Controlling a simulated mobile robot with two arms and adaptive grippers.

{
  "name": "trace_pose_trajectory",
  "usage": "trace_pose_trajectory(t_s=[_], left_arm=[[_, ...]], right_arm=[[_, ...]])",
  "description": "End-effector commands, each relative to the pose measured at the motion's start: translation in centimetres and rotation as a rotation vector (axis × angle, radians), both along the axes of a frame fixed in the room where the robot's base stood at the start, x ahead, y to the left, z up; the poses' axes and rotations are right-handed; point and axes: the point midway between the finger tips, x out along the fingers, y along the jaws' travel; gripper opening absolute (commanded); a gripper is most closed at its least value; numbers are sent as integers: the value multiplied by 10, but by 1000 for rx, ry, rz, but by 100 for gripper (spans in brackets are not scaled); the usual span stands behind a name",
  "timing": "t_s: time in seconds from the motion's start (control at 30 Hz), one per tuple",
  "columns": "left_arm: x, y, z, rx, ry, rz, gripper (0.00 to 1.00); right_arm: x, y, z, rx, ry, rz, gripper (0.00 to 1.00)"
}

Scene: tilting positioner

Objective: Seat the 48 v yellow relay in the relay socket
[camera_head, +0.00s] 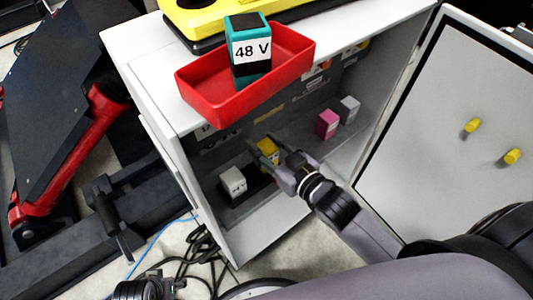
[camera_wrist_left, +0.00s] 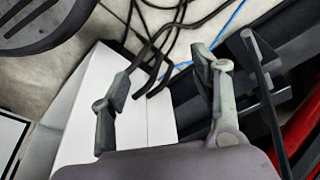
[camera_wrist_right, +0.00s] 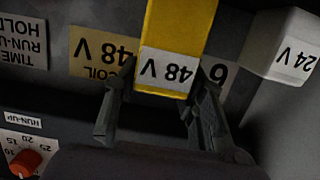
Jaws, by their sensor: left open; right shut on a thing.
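The yellow relay (camera_head: 268,146) is inside the open cabinet, near its back panel. In the right wrist view the relay (camera_wrist_right: 178,35) shows a white "48 V" label, upside down. My right gripper (camera_head: 266,157) is shut on it, one finger on each side, as its fingers (camera_wrist_right: 162,92) show in the right wrist view. A "48 V COIL" plate (camera_wrist_right: 100,52) is on the panel behind the relay. I cannot make out the relay socket or whether the relay touches it. My left gripper (camera_wrist_left: 165,85) is open and empty, outside the cabinet over its white side and floor cables.
A red tray (camera_head: 205,92) on the cabinet top holds a teal "48 V" relay (camera_head: 250,50). A white relay (camera_head: 232,182), a pink one (camera_head: 327,123) and another white one (camera_head: 349,109) are inside. The open door (camera_head: 440,130) is right of my right arm.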

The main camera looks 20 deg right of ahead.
Motion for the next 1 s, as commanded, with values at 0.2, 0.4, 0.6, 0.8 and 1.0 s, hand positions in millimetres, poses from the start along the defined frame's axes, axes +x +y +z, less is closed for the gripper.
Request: trace_pose_trajectory(t_s=[0.2, 0.4, 0.6, 0.8, 1.0], left_arm=[[2, 1, 34, -1, -24, 3, 57], [1, 1, 44, -2, -25, 4, 57], [1, 1, 44, -2, -26, 4, 57], [0, 1, 45, -2, -26, 4, 57], [0, 1, 45, -1, -25, 4, 57]], right_arm=[[-1, 0, -27, 1, 0, 1, 6], [-1, 0, -31, 1, 0, 0, 6], [-1, -1, -32, 1, 0, 0, 6], [-1, -1, -33, 1, 1, 0, 46], [-1, -1, -33, 1, 1, 0, 58]])
